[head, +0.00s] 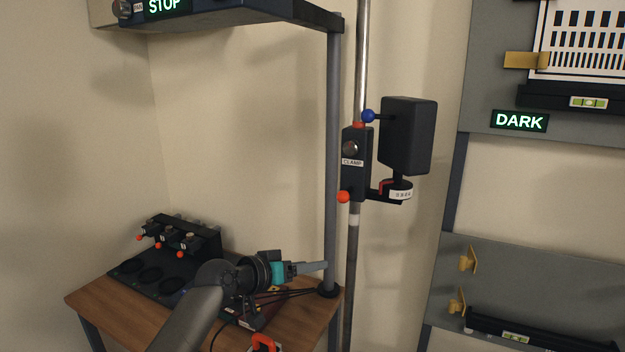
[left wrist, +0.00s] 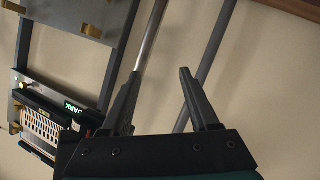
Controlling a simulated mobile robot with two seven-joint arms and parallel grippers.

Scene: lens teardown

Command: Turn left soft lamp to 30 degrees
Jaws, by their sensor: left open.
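The soft lamp is a black box-shaped head (head: 405,135) on a clamp bracket (head: 354,162) labelled CLAMP, fixed to an upright metal pole (head: 361,60). A blue ball (head: 368,116) sits on a short rod at the lamp head's left side. Below the head is a pivot with a white scale band (head: 401,194) and a red mark; its reading is too small to tell. My left gripper (head: 325,266) is below and left of the lamp, apart from it, over the wooden table. The left wrist view shows its fingers (left wrist: 159,72) open and empty. My right gripper is not in view.
A dark grey post (head: 333,150) stands just left of the pole. A wooden table (head: 120,315) bears a black unit with orange-tipped levers (head: 180,238). Grey panels with a DARK sign (head: 519,121) stand at the right. Open space lies before the lamp.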

